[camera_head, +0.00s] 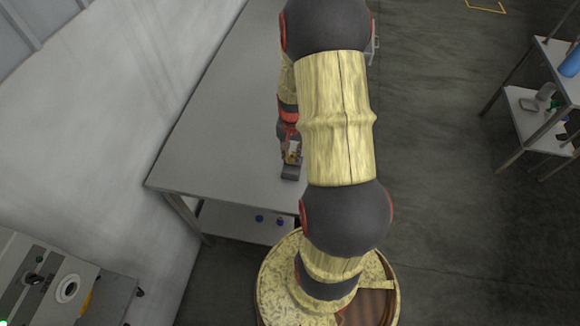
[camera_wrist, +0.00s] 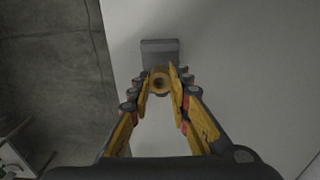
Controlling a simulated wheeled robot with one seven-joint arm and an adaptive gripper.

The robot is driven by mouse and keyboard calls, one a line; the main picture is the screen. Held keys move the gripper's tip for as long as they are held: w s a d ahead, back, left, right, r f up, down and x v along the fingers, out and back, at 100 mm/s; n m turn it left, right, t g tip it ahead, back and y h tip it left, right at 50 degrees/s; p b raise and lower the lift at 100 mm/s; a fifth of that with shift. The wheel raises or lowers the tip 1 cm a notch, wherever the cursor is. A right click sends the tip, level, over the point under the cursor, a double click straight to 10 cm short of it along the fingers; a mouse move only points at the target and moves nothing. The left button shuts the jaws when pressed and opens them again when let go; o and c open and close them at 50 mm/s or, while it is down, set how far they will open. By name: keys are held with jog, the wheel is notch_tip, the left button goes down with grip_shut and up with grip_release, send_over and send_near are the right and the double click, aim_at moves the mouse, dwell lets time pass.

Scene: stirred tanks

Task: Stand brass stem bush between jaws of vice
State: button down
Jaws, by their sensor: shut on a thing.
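The brass stem bush (camera_wrist: 159,75) shows in the wrist view as a small ring with a dark bore, seen nearly end-on. My gripper (camera_wrist: 159,83) is shut on it, with one yellow finger on each side. The grey vice (camera_wrist: 160,46) is on the table just beyond the fingertips, and its near part is hidden by the bush and fingers. I cannot tell whether the bush is between the jaws or above them. In the head view the vice (camera_head: 290,173) shows near the table's front edge, with my gripper (camera_head: 292,153) over its far side.
The grey table (camera_head: 225,130) is otherwise largely bare, with a wall along its left. Small blue items (camera_head: 260,218) lie on its lower shelf. A shelf rack (camera_head: 540,100) stands at the right across open floor. A grey machine (camera_head: 50,280) is at the lower left.

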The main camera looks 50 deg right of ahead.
notch_tip(320, 180, down, 3)
jog(key=shift+w+r+b, duration=0.1)
jog(key=shift+r+b, duration=0.05)
jog(key=shift+b, duration=0.35)
jog(key=shift+f+b, duration=1.2)
jog(key=shift+f, duration=0.55)
jog(key=shift+f, duration=0.15)
jog(key=c, duration=1.7)
grip_release()
jog(key=shift+o, duration=0.2)
